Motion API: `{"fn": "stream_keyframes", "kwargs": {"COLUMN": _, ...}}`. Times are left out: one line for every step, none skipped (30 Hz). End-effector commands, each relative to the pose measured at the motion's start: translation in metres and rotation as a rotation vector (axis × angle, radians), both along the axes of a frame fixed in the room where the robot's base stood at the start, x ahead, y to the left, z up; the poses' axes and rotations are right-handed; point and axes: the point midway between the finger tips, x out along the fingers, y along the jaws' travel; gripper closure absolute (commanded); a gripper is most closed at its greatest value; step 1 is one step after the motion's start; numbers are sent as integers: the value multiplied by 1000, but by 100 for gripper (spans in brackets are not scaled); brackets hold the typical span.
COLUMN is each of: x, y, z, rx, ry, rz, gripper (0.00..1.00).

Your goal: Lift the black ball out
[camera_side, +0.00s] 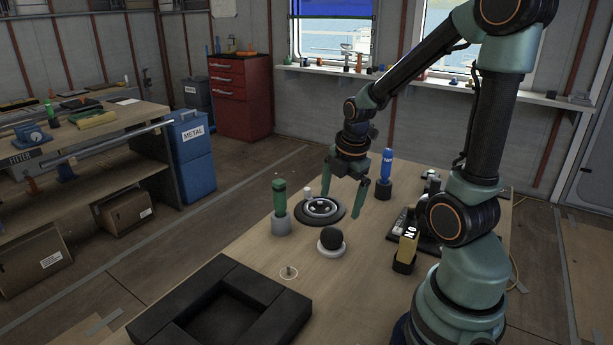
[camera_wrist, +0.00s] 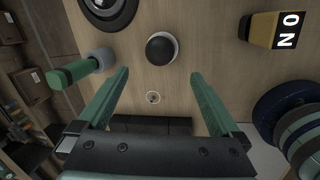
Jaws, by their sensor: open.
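The black ball (camera_side: 332,238) sits in a small white ring-shaped holder (camera_side: 331,251) on the wooden table. In the wrist view the ball (camera_wrist: 160,49) shows ahead of the fingertips, roughly midway between them, with the pale rim of its holder around it. My gripper (camera_side: 342,197) is open and empty. In the side view it hangs above the table, higher than the ball and behind it. The fingers (camera_wrist: 160,72) show apart in the wrist view, with nothing between them.
A green-handled piece in a grey holder (camera_side: 282,224) stands left of the ball. A round black dish (camera_side: 334,217) lies behind it. A blue bottle-like piece (camera_side: 386,166) and a yellow block marked NO (camera_side: 408,245) stand right. A black open-centred frame (camera_side: 180,313) lies in front.

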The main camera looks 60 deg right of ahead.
Motion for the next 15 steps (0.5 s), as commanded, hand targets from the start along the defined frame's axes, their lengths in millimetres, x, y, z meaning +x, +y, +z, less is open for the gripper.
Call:
{"fn": "stream_keyframes", "kwargs": {"x": 0, "y": -1, "z": -4, "rx": 1, "ry": 4, "rz": 5, "gripper": 0}}
{"fn": "stream_keyframes", "kwargs": {"x": 0, "y": -1, "z": -7, "rx": 1, "ry": 4, "rz": 6, "gripper": 0}}
{"fn": "stream_keyframes", "kwargs": {"x": 1, "y": -1, "z": -12, "rx": 1, "ry": 6, "rz": 7, "gripper": 0}}
{"fn": "stream_keyframes", "kwargs": {"x": 2, "y": -2, "z": -16, "rx": 2, "ry": 6, "rz": 6, "gripper": 0}}
{"fn": "stream_keyframes", "kwargs": {"x": 2, "y": -2, "z": -20, "rx": 2, "ry": 7, "rz": 6, "gripper": 0}}
{"fn": "stream_keyframes", "kwargs": {"x": 3, "y": -2, "z": -26, "rx": 2, "ry": 7, "rz": 6, "gripper": 0}}
{"fn": "stream_keyframes", "kwargs": {"x": 4, "y": -3, "z": -31, "rx": 2, "ry": 7, "rz": 6, "gripper": 0}}
{"fn": "stream_keyframes", "kwargs": {"x": 5, "y": -3, "z": -35, "rx": 2, "ry": 7, "rz": 6, "gripper": 0}}
{"fn": "stream_keyframes", "kwargs": {"x": 6, "y": -3, "z": -41, "rx": 2, "ry": 7, "rz": 6, "gripper": 0}}
{"fn": "stream_keyframes", "kwargs": {"x": 7, "y": -4, "z": -44, "rx": 2, "ry": 6, "rz": 6, "gripper": 0}}
{"fn": "stream_keyframes", "kwargs": {"x": 7, "y": -4, "z": -48, "rx": 2, "ry": 6, "rz": 6, "gripper": 0}}
{"fn": "stream_keyframes", "kwargs": {"x": 8, "y": -5, "z": -52, "rx": 2, "ry": 5, "rz": 6, "gripper": 0}}
{"fn": "stream_keyframes", "kwargs": {"x": 9, "y": -5, "z": -55, "rx": 2, "ry": 5, "rz": 6, "gripper": 0}}
{"fn": "stream_keyframes", "kwargs": {"x": 10, "y": -5, "z": -58, "rx": 2, "ry": 5, "rz": 6, "gripper": 0}}
{"fn": "stream_keyframes", "kwargs": {"x": 10, "y": -5, "z": -61, "rx": 1, "ry": 4, "rz": 6, "gripper": 0}}
